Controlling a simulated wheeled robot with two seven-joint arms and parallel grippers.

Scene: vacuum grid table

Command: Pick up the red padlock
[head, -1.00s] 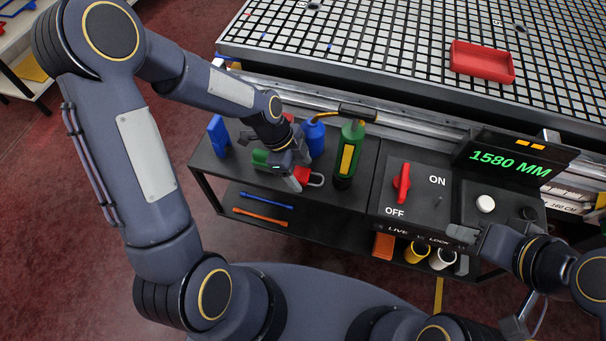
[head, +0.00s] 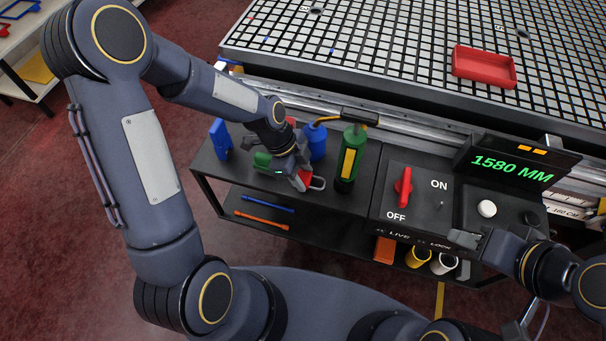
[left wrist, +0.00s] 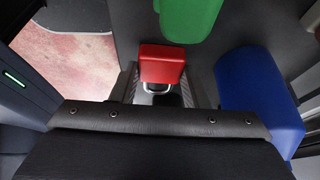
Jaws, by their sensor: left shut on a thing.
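The red padlock (head: 304,176) is on the dark cart top, with its grey shackle pointing right in the head view. My left gripper (head: 299,181) is shut on it, its fingers partly covering the red body. In the left wrist view the red padlock (left wrist: 162,64) sits between the two fingers, shackle toward the palm. Whether it touches the cart top cannot be told. My right gripper (head: 466,239) is at the front edge of the control panel, apart from the padlock; its finger gap is not clear.
A green object (head: 262,159) and a blue bottle (head: 316,142) stand close to my left gripper. A green cylinder with a yellow label (head: 349,160) is right of the padlock. The panel has a red switch (head: 404,187). A red tray (head: 484,67) lies on the grid table.

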